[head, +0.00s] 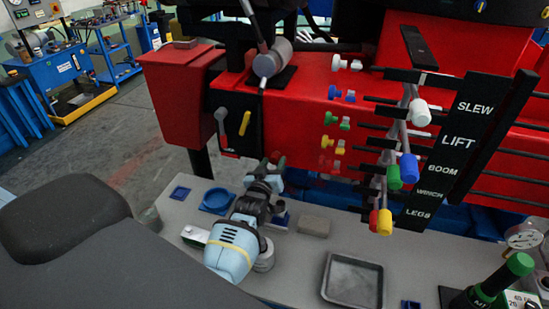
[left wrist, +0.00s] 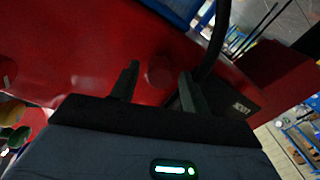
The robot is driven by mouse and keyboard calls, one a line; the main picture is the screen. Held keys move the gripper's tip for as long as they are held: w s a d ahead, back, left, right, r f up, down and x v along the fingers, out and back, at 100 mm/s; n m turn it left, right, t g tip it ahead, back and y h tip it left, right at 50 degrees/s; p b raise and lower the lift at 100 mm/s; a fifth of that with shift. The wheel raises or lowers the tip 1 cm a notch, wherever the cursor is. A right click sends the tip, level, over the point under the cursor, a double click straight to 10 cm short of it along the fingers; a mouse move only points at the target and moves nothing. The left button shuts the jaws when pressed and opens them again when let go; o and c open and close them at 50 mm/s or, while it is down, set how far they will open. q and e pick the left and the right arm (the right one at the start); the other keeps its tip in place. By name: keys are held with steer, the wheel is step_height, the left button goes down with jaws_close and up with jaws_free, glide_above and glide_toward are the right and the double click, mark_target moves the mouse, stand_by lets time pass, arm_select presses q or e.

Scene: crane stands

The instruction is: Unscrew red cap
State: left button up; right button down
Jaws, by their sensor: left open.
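A red round cap (left wrist: 160,70) shows in the left wrist view, dim against the red panel behind it. It appears between the two dark fingers of my left gripper (left wrist: 160,78), which are apart; I cannot tell whether they touch it. In the head view my left gripper (head: 270,167) is at the lower edge of the red crane body (head: 310,105), with a small red part (head: 277,157) at its tip, probably the same cap. My left arm hides much of that spot. My right gripper is not in view.
Control levers with coloured knobs (head: 408,168) stand at right beside a black label board (head: 460,140).

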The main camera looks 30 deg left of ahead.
arm_select(q)
steer(key=m, duration=0.4)
steer(key=shift+m, duration=0.7)
steer(key=m, duration=0.4)
steer(key=shift+f+b, duration=0.15)
steer(key=shift+b, duration=0.15)
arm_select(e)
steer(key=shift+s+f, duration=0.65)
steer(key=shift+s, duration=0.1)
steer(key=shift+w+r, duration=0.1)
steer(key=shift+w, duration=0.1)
arm_select(q)
steer(key=shift+r, duration=0.25)
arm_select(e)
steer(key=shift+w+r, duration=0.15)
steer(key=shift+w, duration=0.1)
arm_select(q)
steer(key=c, duration=1)
jaws_close()
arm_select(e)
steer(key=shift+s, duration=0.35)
